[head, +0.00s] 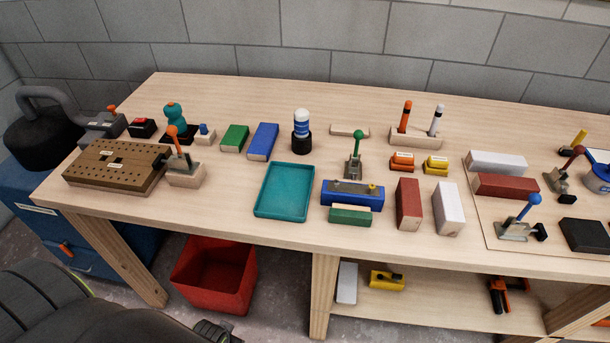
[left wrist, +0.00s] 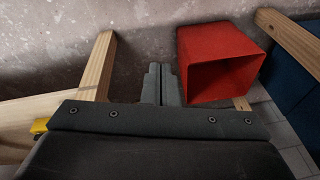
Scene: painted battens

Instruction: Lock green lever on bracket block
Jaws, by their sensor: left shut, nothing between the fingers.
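The green-knobbed lever (head: 357,150) stands on a small metal bracket in the middle of the table in the head view. Its handle points up, close to upright. Directly in front of it is a blue block (head: 340,197) with a grey top and a small yellow part; I cannot tell whether the lever's base touches it. My left gripper (left wrist: 160,72) shows in the left wrist view, its fingers together and empty, low near the red bin and away from the lever. My right gripper is in no view.
A green block (head: 350,215) lies in front of the blue block. A teal tray (head: 285,214) is to the left; red (head: 408,203) and white (head: 448,208) blocks are to the right. Other levers have orange, blue and red knobs. A red bin (head: 215,282) stands below the table's front edge.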

